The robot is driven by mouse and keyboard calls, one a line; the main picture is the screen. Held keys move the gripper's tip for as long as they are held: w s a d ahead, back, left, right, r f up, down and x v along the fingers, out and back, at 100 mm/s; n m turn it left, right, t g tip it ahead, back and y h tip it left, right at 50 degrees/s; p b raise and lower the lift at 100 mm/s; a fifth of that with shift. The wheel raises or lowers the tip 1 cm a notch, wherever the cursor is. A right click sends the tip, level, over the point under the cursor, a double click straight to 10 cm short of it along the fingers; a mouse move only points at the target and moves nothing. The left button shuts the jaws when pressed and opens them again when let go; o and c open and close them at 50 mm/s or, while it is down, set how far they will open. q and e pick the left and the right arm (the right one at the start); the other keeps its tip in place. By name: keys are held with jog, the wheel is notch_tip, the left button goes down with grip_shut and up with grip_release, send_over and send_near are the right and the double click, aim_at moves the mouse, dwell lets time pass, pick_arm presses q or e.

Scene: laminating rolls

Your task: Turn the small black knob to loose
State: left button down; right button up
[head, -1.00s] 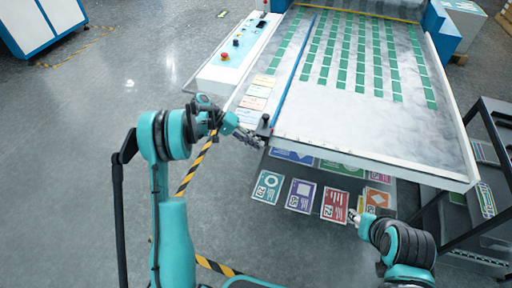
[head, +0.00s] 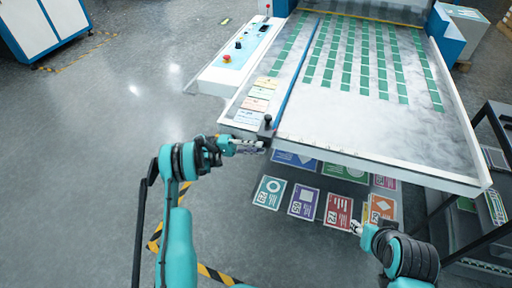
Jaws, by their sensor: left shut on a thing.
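My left gripper (head: 262,146) is at the front left corner of the machine's white table (head: 330,150), against the front edge. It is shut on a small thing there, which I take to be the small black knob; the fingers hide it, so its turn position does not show. A short upright post with a black round top (head: 268,120) stands on the corner just above the fingers. My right gripper (head: 356,228) is at the lower right, in front of the cards and apart from the table edge; its fingers are too small to read.
A control panel (head: 241,47) with a red button is on the machine's left side. Several coloured cards (head: 303,199) lie below the table's front edge. Rows of green labels lie on the table. A dark rack (head: 490,150) stands at right.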

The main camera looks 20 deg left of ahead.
pick_arm(q)
jog(key=shift+f+h, duration=0.15)
jog(key=shift+h, duration=0.45)
jog(key=c, duration=1.4)
grip_release()
